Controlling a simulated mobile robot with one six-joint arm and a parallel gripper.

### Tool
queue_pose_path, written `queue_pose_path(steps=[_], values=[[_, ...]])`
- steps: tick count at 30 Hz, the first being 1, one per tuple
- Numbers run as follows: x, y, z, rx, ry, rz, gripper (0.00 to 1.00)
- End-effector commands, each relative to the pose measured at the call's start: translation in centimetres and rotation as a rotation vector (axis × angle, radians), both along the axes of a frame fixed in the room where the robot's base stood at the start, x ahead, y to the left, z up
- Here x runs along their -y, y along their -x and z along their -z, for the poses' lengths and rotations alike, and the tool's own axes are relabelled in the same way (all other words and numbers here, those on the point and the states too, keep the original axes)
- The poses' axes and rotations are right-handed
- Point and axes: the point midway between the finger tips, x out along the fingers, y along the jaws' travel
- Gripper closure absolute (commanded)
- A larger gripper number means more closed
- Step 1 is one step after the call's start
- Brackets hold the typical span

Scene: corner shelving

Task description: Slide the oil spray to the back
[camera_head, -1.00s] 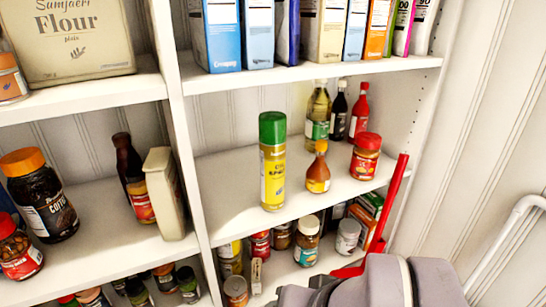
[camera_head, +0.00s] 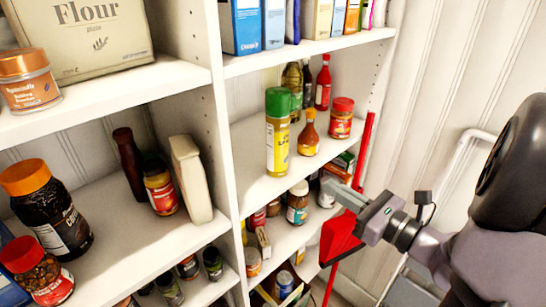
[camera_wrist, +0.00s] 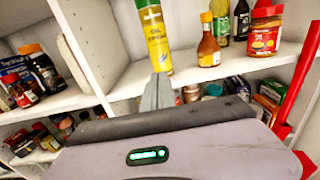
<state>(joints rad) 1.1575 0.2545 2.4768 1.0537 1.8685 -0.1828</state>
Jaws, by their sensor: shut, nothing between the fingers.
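The oil spray (camera_head: 278,142) is a tall yellow can with a green cap. It stands upright near the front of the middle shelf (camera_head: 262,188), just right of the upright divider. It also shows in the wrist view (camera_wrist: 155,38), where its cap is cut off by the top edge. My gripper (camera_head: 332,185) is shut and empty, in front of the shelving, lower and to the right of the can. In the wrist view the closed fingers (camera_wrist: 159,80) point at the can's lower part. They look apart from it in the head view.
A small sauce bottle (camera_head: 308,134) stands right of the can. A red-lidded jar (camera_head: 341,118) and several bottles stand farther right and behind. The divider (camera_head: 228,130) is close on the left. A red long-handled tool (camera_head: 340,236) stands by my gripper.

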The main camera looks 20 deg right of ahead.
Motion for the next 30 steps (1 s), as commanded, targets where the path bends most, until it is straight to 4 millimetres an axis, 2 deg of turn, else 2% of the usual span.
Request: queue_pose_path(steps=[9, 15, 21, 30], values=[[-2.6, -6.6, 0.2, -0.001, 0.004, -0.011, 1.00], [-3.7, -9.9, 0.1, -0.001, 0.004, -0.009, 1.00], [-4.2, -11.3, 0.1, -0.002, 0.004, -0.007, 1.00], [-4.2, -11.4, 0.0, -0.002, 0.004, -0.006, 1.00]])
